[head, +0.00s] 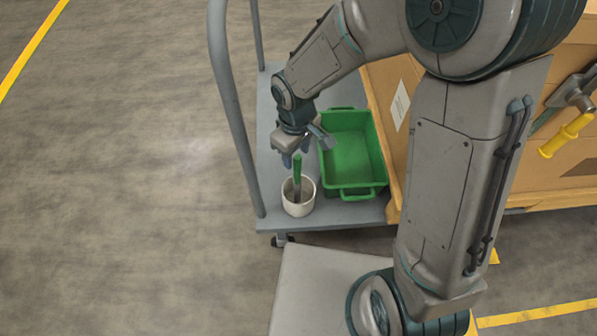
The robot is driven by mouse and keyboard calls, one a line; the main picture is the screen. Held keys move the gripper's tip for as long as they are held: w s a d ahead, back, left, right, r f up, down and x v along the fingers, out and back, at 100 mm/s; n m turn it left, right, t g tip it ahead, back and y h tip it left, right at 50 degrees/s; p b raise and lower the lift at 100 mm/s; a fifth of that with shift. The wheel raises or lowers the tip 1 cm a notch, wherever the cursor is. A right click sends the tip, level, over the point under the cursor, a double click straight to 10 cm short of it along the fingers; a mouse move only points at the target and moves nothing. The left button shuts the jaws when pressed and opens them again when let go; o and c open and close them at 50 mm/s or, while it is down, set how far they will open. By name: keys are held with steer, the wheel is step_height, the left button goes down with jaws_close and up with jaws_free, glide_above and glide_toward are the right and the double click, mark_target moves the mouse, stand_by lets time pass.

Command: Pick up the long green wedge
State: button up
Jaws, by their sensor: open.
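A long green wedge (297,169) stands upright in a white cup (299,207) near the front left corner of a grey cart. Its green upper part rises above the rim and a darker lower part shows inside the cup. My gripper (297,156) is just above the cup, pointing down, with its fingers apart at the top of the wedge. I cannot tell whether the fingers touch it. The arm partly hides the back of the cart.
An empty green bin (347,191) stands on the cart (341,213) right of the cup. A grey rail (240,120) rises along the cart's left side. A large cardboard box (388,92) stands at the right, with a yellow-handled tool (566,135) on it. The floor at left is clear.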

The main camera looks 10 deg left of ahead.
mark_target(297, 166)
steer(key=shift+f+b, duration=1.05)
steer(key=shift+f, duration=2)
jaws_close()
